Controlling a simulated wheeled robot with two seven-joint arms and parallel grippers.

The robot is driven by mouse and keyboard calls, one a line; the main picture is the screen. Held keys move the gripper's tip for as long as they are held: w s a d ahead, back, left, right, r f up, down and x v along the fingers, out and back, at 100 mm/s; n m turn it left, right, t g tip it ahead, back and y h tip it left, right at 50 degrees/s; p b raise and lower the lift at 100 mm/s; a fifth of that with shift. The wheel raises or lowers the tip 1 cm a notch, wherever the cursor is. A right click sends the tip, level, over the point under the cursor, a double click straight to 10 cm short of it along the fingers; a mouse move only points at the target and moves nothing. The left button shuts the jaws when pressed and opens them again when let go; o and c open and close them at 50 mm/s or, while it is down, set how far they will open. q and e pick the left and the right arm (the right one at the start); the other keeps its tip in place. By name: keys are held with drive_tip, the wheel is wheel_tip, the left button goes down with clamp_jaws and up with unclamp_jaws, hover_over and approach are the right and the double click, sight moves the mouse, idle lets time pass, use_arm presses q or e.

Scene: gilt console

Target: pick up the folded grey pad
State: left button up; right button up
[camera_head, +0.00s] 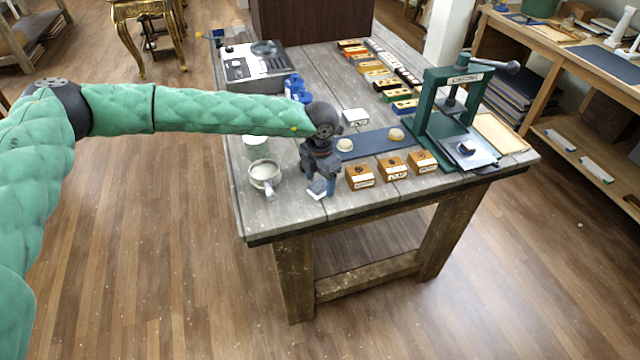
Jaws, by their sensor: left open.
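My left gripper (319,187) points down over the front part of the grey wooden table (285,222), open, between a round white pot (265,174) and a row of small wooden blocks. A small pale, bluish-white piece shows at its fingertips; I cannot tell whether it is part of the gripper or a thing on the table. No folded grey pad can be made out for certain. A small light grey block-like thing (355,117) lies behind the gripper, apart from it; I cannot tell if it is the pad. My right gripper is out of view.
Wooden blocks (361,177) with labels stand right of the gripper. Behind them lies a dark blue mat (372,143) with round pale knobs. A green press (450,110) stands at the right. Blue containers (296,88) stand behind my forearm.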

sight(320, 183)
use_arm(q)
drive_tip(key=shift+f, duration=0.15)
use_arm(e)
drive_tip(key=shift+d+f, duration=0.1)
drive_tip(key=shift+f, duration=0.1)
use_arm(q)
drive_tip(key=c, duration=1)
drive_tip(key=shift+c, duration=0.7)
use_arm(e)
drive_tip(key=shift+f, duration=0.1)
